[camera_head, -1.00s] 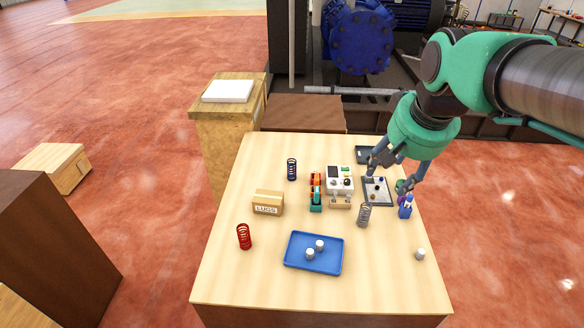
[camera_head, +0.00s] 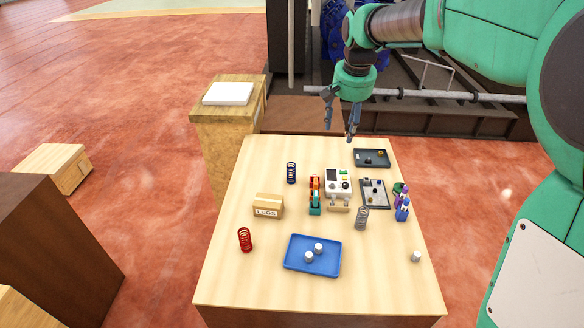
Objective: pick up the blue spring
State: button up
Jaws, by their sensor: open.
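The blue spring (camera_head: 291,173) is a dark blue coil standing upright on the light wooden table, at its back left. My gripper (camera_head: 339,132) is open and empty, pointing down near the table's back edge. In the picture it is above and to the right of the blue spring, apart from it. A red spring (camera_head: 245,239) stands at the front left and a grey spring (camera_head: 361,218) at the right of the middle.
A LUGS box (camera_head: 268,206) stands in front of the blue spring. Orange and teal items (camera_head: 315,190) and a white device (camera_head: 338,183) are to its right. A blue tray (camera_head: 295,263) holds two white pieces. Dark trays (camera_head: 387,157) and bottles (camera_head: 403,209) are at the right.

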jog(key=w+a+f+p, duration=0.2)
jog(key=w+a+f, duration=0.25)
jog(key=w, duration=0.45)
jog(key=m+g+p, duration=0.1)
jog(key=g+p, duration=0.2)
jog(key=p, duration=0.1)
send_over(291, 165)
notch_tip(291, 165, down, 23)
jog(key=shift+w+r, duration=0.1)
jog(key=shift+w, duration=0.05)
jog(key=shift+m, duration=0.3)
jog(key=shift+f, duration=4.35)
jog(key=shift+p, duration=0.3)
jog(key=shift+f+p, duration=0.4)
jog(key=shift+f, duration=2.25)
